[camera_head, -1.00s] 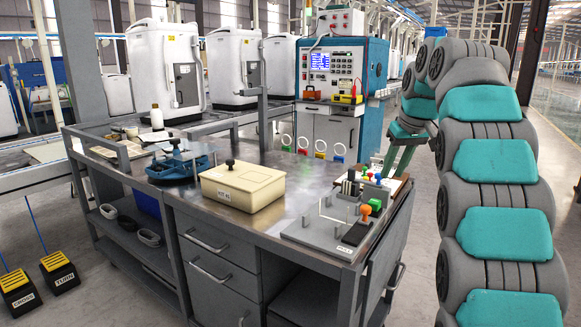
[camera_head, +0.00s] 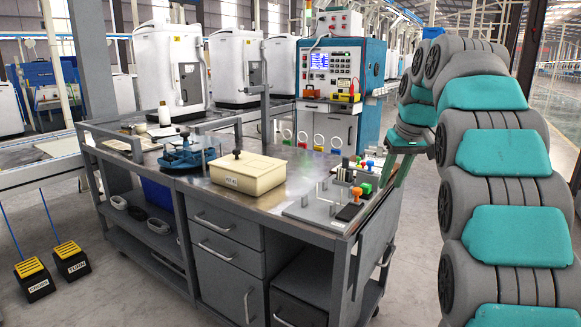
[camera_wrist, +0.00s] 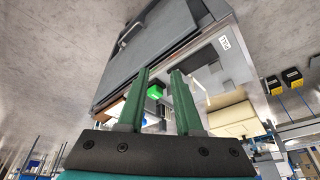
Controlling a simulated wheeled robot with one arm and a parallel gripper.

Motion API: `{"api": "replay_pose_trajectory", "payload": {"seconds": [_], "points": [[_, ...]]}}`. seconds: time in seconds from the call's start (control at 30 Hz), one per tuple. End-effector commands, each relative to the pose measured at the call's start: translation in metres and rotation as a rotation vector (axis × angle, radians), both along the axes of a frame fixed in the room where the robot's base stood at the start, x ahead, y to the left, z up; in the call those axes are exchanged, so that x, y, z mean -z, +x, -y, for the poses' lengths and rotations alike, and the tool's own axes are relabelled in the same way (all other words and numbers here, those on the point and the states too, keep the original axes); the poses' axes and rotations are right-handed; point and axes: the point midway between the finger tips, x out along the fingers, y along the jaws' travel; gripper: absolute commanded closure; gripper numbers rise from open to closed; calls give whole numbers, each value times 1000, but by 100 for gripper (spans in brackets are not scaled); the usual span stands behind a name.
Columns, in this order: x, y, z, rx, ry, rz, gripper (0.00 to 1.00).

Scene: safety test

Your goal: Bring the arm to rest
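My arm (camera_head: 498,150), grey with teal pads, rises along the right side of the head view and bends over at the top. Its end hangs down beside the right end of the workbench (camera_head: 200,165). There my gripper is partly hidden and small in the head view. In the wrist view my gripper (camera_wrist: 160,76) shows two green fingers standing apart, with nothing held between them. A green block (camera_wrist: 155,91) on the bench shows in the gap behind them. The wrist picture is turned over, with the bench's grey side at the top.
On the bench are a cream lidded box (camera_head: 247,171), a blue round fixture (camera_head: 186,155) and a grey board (camera_head: 318,212) with coloured knobs. A blue control cabinet (camera_head: 373,65) stands behind. Two black-and-yellow pedals (camera_head: 71,262) are on the floor at left. Floor is open at front left.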

Motion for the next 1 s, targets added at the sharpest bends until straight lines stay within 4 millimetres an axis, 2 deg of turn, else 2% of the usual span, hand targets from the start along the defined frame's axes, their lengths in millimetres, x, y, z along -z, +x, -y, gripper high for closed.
{"api": "replay_pose_trajectory", "payload": {"seconds": [0.23,0.37,0.77,1.0], "points": [[17,-37,-15,39,15,-61,66],[35,-71,-27,68,22,-110,66],[111,-206,-60,138,17,-273,66],[166,-301,-74,151,-6,-374,66]]}}
